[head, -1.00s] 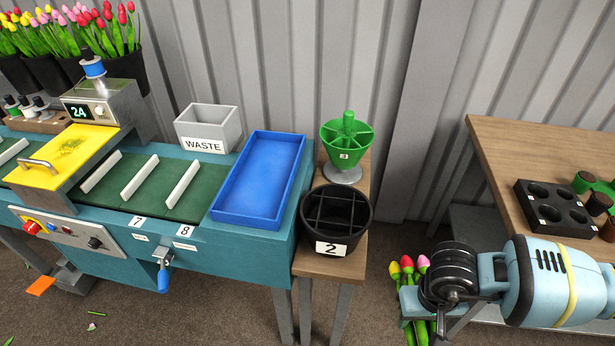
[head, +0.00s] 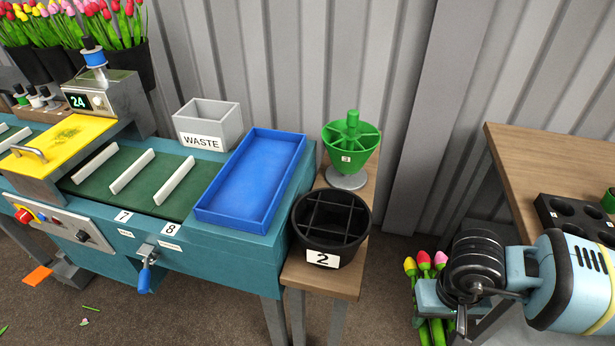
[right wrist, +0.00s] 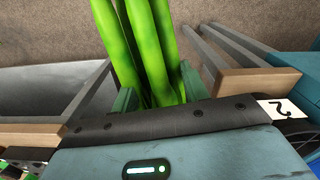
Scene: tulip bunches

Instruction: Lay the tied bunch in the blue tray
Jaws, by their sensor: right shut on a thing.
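The blue tray (head: 252,180) lies empty at the right end of the teal conveyor bench. My right gripper (head: 432,305) is at the lower right in the head view, low in front of the wooden tables. It is shut on the tulip bunch (head: 424,265), whose yellow, red and pink heads point up beside my wrist. In the right wrist view the bunch's green stems (right wrist: 140,50) run between the fingers. The tie on the bunch is hidden. The bunch is well to the right of the tray and apart from it. My left gripper is not in view.
A black divided bucket marked 2 (head: 330,228) and a green divided cone (head: 351,148) stand on a narrow wooden stand (head: 320,278) between tray and bunch. A grey WASTE bin (head: 209,124) is behind the belt. A wooden table (head: 540,160) with a black holder (head: 578,220) is at right.

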